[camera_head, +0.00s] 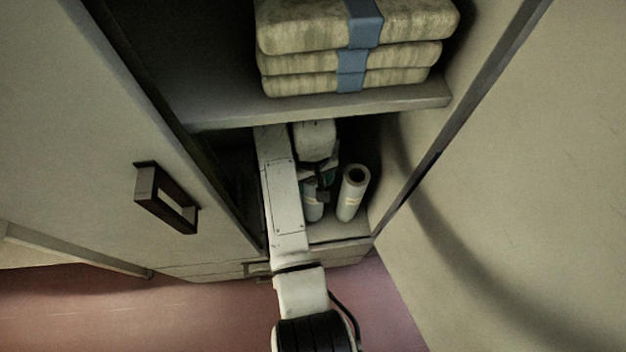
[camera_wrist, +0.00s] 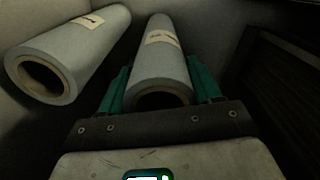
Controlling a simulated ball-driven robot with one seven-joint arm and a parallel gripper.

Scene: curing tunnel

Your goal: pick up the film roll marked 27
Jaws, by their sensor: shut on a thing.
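A grey film roll (camera_wrist: 160,65) with a paper label stands between the green fingers of my gripper (camera_wrist: 160,92) in the wrist view. The fingers are shut on it. The label's writing is too blurred to read, so I cannot tell whether it says 27. In the head view this roll (camera_head: 313,208) is partly hidden behind my gripper (camera_head: 318,184), on the lower shelf. In the head view this second roll (camera_head: 352,192) stands upright to the right.
The rolls are inside a cabinet, under an upper shelf (camera_head: 320,108) holding a strapped stack of pale folded bundles (camera_head: 300,58). A cabinet door (camera_head: 90,130) with a dark handle (camera_head: 166,198) is at left. A pale panel (camera_head: 520,180) bounds the right side.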

